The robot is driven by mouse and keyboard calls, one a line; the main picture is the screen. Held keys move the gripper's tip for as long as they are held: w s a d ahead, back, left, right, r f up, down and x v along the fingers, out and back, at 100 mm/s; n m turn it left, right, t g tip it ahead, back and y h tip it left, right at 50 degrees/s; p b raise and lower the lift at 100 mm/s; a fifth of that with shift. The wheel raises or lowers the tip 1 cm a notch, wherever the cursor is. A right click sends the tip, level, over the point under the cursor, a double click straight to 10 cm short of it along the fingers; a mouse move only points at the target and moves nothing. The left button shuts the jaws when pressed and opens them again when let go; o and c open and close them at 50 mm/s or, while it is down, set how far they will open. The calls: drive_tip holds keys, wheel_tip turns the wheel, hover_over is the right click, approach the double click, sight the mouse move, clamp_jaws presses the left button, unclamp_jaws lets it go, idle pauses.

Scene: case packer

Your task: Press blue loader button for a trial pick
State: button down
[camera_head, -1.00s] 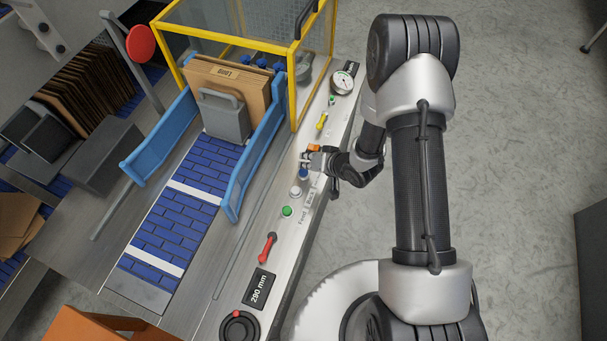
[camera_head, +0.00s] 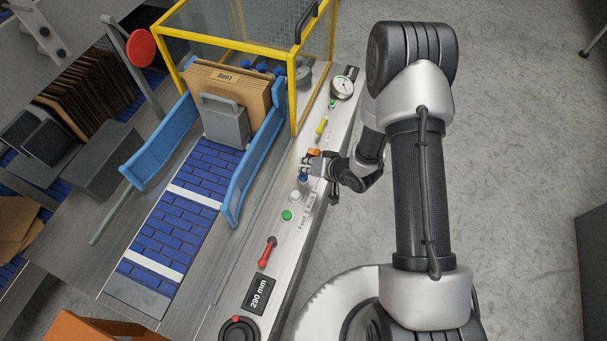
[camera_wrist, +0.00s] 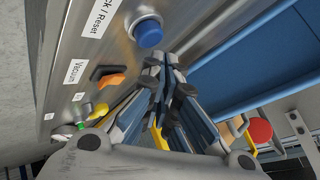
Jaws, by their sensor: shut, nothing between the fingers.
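The blue button (camera_head: 303,178) sits on the sloping metal control panel, in the row of controls beside the conveyor. In the wrist view the blue button (camera_wrist: 149,33) is a round cap in a metal collar, under a label that reads "ck / Reset" where visible. My gripper (camera_head: 305,162) is at the panel, close to the blue button and the orange knob. In the wrist view my gripper (camera_wrist: 165,62) has its fingers together and empty, tips just below the button. A small gap shows between tips and button; I cannot judge its depth.
The orange Vacuum knob (camera_wrist: 109,79) is close beside the fingers. A white button (camera_head: 295,196), green button (camera_head: 287,215) and red lever (camera_head: 267,252) line the panel. A blue side guide (camera_head: 253,165) and a yellow-framed guard (camera_head: 294,88) stand left of it.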

drive_tip(key=shift+f, duration=0.1)
idle(0.4)
drive_tip(key=shift+f+b, duration=0.3)
drive_tip(key=shift+f, duration=0.05)
drive_tip(key=shift+f+b, duration=0.4)
drive_tip(key=shift+f, duration=0.1)
idle(0.6)
drive_tip(key=shift+r, duration=0.1)
drive_tip(key=shift+r+p, duration=0.75)
drive_tip(key=shift+r, duration=0.1)
wheel_tip(320, 180, up, 5)
drive_tip(key=p, duration=0.4)
drive_tip(key=shift+r, duration=0.1)
